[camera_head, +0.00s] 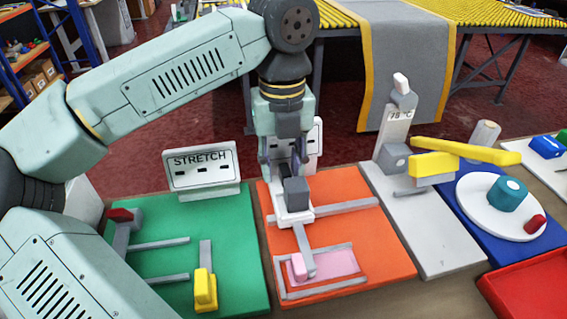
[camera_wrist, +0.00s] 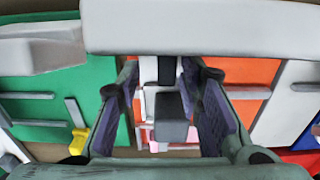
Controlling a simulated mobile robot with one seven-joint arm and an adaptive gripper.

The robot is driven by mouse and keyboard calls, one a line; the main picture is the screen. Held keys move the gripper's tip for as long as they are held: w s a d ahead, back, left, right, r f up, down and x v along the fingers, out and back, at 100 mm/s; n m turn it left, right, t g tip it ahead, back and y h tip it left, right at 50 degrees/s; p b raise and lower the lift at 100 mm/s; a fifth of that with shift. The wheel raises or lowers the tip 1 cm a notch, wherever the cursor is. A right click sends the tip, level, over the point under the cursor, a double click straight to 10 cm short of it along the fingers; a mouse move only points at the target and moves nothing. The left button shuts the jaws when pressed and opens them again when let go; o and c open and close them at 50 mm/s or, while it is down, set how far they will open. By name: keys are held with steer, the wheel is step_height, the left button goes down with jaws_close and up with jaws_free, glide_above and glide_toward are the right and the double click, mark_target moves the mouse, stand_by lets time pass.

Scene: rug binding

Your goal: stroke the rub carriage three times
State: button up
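The rub carriage (camera_head: 293,217) is a white block with a dark grey upright handle (camera_head: 297,194), on a grey rail across the orange board (camera_head: 350,190). A grey arm runs from it towards the front, to a small pink block over a pink strip (camera_head: 335,264) in a grey frame. My gripper (camera_head: 285,176) points down at the handle from above. In the wrist view the handle (camera_wrist: 171,118) stands between the two open fingers (camera_wrist: 170,108), with a gap visible on each side. Contact with the handle cannot be seen.
Left is a green board (camera_head: 190,220) with rails, a yellow block (camera_head: 205,288) and a "STRETCH" sign (camera_head: 201,166). Right are a grey board (camera_head: 440,240) with a yellow-handled tool (camera_head: 465,151), a white disc (camera_head: 475,205) with a teal knob, and a red tray (camera_head: 530,285).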

mark_target(281, 171)
steer(key=shift+d, duration=0.1)
step_height(281, 171, up, 12)
stand_by(0.6)
steer(key=shift+c, duration=0.4)
